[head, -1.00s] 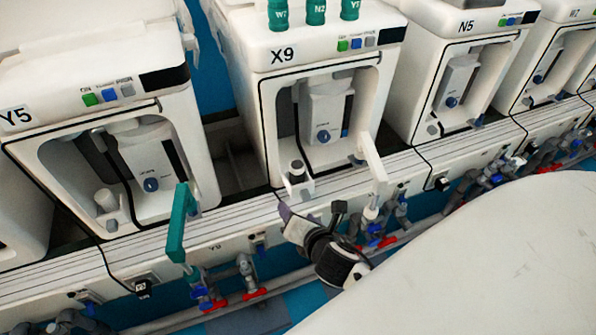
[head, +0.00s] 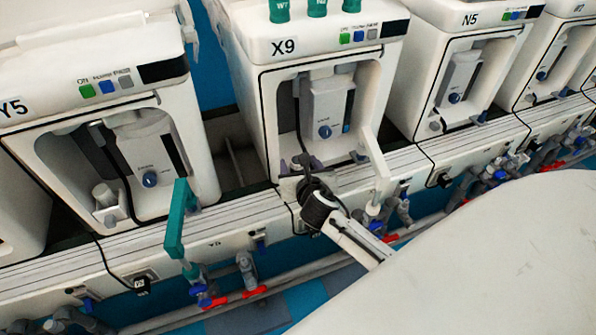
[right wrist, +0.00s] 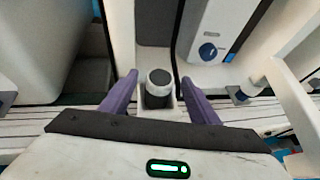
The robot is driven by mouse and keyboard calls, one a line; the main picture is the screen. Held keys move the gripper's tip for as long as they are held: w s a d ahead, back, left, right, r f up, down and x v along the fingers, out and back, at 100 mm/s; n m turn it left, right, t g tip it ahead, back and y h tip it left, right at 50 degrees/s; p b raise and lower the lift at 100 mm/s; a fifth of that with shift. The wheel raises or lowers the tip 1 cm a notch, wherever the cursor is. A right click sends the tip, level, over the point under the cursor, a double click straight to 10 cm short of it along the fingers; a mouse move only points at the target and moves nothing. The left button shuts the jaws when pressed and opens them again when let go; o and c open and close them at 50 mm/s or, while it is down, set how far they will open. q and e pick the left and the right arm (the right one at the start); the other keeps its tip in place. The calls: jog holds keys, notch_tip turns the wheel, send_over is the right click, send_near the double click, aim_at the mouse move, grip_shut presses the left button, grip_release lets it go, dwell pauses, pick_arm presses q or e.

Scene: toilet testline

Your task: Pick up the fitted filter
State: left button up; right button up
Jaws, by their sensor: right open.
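The fitted filter (right wrist: 160,88), a short cylinder with a dark top and a pale rim, stands upright at the front of machine X9 (head: 330,120). In the right wrist view it lies between the two purple fingers of my right gripper (right wrist: 159,78). The fingers are open, with a gap visible on each side of it. In the head view my right gripper (head: 299,164) is at the lower left of the X9 opening, and it mostly hides the filter. My left gripper is not in view.
A white bent arm (head: 376,170) stands just right of my right gripper. A teal bent arm (head: 177,222) stands in front of machine Y5 (head: 95,130). Pipes with red and blue valves (head: 225,295) run below the ledge. Machine N5 (head: 468,65) stands to the right.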

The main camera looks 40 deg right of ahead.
jog(key=shift+x, duration=1)
jog(key=shift+c, duration=0.5)
jog(key=c, duration=1.1)
